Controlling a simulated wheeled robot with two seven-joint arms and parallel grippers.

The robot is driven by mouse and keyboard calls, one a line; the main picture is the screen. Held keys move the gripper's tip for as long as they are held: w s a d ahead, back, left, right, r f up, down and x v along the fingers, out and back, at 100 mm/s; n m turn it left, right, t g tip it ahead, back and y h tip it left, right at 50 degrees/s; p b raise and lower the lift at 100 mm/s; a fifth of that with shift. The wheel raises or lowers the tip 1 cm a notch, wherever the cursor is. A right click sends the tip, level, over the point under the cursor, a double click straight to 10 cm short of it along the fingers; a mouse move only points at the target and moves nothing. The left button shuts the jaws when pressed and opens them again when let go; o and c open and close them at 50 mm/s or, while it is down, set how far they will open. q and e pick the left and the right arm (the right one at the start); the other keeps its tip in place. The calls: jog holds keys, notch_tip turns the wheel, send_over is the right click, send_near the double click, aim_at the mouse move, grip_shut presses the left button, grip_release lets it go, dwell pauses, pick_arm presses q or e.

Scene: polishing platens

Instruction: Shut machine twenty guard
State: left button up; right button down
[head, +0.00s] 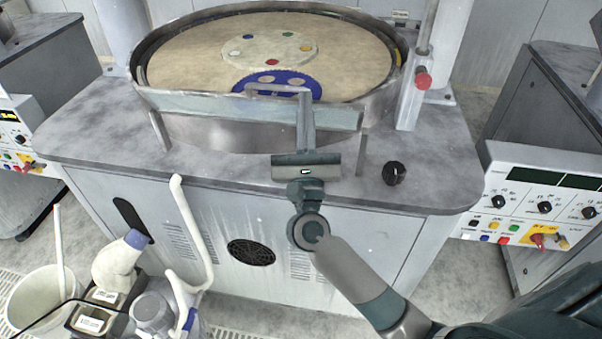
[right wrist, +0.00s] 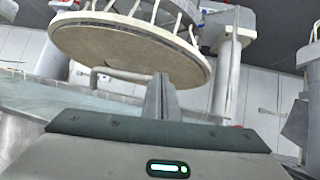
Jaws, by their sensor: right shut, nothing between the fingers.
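The guard (head: 210,104) is a pale, see-through panel along the front rim of the round polishing basin. A bent grey bar handle (head: 272,87) stands at its top edge; panel and handle also show at left in the right wrist view (right wrist: 35,92). My right gripper (head: 304,96) is shut and empty, its fingers reaching over the guard beside the right end of the handle. I cannot tell whether they touch it. My left gripper is in neither view. No machine number is readable.
The platen (head: 190,62) carries a blue disc (head: 303,80) and a pale disc with coloured dots. A red knob (head: 423,81) stands right of the basin, a black knob (head: 394,173) on the deck. Bottles and a bucket (head: 32,300) stand lower left. An upper plate (right wrist: 120,50) hangs overhead.

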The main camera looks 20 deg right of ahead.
jog(key=x, duration=0.2)
jog(key=d+x, duration=0.1)
jog(key=x, duration=0.2)
jog(key=shift+w+p, duration=0.2)
jog(key=shift+p, duration=0.1)
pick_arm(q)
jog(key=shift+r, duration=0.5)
pick_arm(e)
jog(key=shift+w+d+r, duration=0.25)
jog(key=shift+w+d, duration=0.3)
jog(key=shift+w, duration=0.2)
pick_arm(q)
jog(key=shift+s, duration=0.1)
pick_arm(e)
jog(key=shift+a, duration=0.1)
